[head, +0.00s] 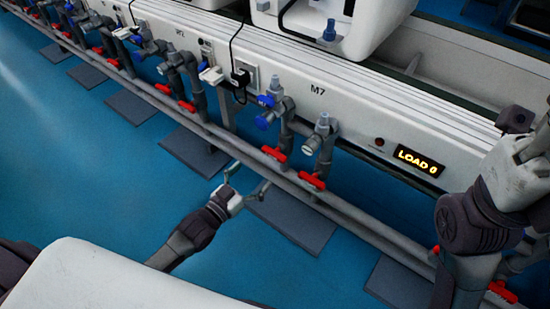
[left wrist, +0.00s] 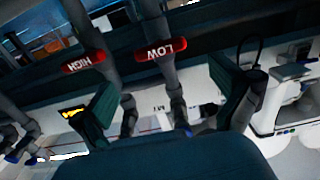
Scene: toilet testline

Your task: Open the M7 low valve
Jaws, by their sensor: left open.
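The M7 low valve has a red handle (head: 273,154) on a grey pipe under the white M7 panel (head: 318,90). In the left wrist view its handle (left wrist: 160,50) reads LOW upside down. The red HIGH handle (left wrist: 83,62) is beside it; in the head view this handle (head: 311,181) is right of the low one. My left gripper (head: 247,180) is open and empty, below and in front of the low valve, apart from it. Its fingers (left wrist: 168,104) spread wide in the wrist view. My right gripper (head: 530,135) is at the right edge; its opening is unclear.
A long grey rail pipe (head: 235,141) runs under the panels. Blue knobs (head: 265,121) and pipe fittings stand above the valves. A LOAD 0 display (head: 417,161) is on the panel. Dark floor plates (head: 290,218) lie below; the blue floor in front is clear.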

